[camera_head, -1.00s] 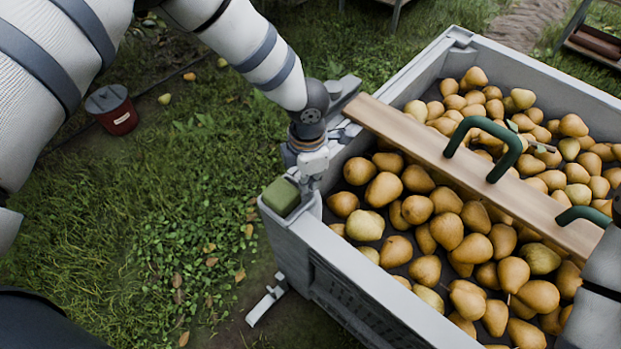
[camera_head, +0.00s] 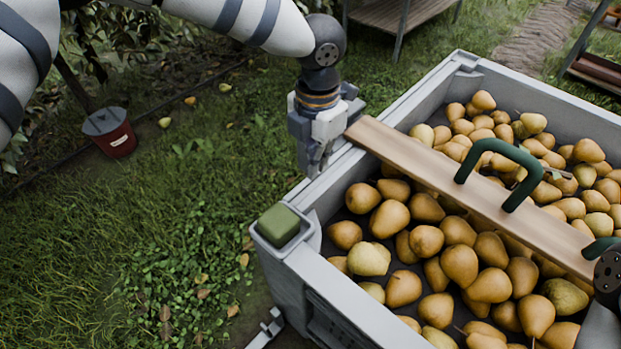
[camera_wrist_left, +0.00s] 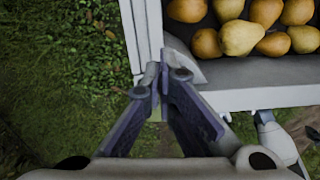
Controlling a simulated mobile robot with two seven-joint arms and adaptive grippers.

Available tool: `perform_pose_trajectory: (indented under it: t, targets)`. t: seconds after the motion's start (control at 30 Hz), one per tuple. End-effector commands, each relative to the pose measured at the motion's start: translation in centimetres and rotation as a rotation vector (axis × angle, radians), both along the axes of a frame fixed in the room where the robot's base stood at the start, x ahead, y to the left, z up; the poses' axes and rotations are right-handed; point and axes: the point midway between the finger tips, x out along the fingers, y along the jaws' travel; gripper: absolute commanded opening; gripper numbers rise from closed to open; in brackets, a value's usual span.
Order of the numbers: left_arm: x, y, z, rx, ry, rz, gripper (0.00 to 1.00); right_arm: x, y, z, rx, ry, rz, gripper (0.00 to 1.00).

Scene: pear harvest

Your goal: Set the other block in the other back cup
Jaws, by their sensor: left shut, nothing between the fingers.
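A green block (camera_head: 279,224) sits at the near-left corner of the grey crate (camera_head: 340,287), in that corner's cup. No second block shows in either view. The far corner (camera_head: 465,62) of the crate shows small, and I cannot tell whether its cup holds anything. My left gripper (camera_head: 316,172) is shut and empty, pointing down beside the crate's left rim, apart from the block. In the left wrist view its fingertips (camera_wrist_left: 166,76) meet near the crate rim and cover part of it.
Many pears (camera_head: 460,264) fill the crate. A wooden plank (camera_head: 430,172) with green handles (camera_head: 500,172) lies across it. A red bucket (camera_head: 112,136) stands on the grass at the left. A bench (camera_head: 405,12) stands at the back.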

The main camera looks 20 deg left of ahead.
Motion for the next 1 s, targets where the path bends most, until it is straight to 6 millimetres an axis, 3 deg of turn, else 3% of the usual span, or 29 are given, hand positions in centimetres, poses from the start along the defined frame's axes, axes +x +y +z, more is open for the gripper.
perform_pose_trajectory:
  t: [0.37,0.6,1.0]
  targets:
    - [-0.1,0.0,-8.3,0.001,0.002,-0.003,0.0,-0.6,0.0,-0.9,0.0,0.02,0.001,0.4]
    - [-3.1,1.4,-7.8,0.002,-0.004,-0.005,0.0,0.3,0.0,0.4,0.0,-0.01,0.0,0.4]
    - [-3.7,1.7,-8.1,0.0,-0.002,-0.004,0.0,0.4,0.0,0.5,0.001,-0.012,0.0,0.4]
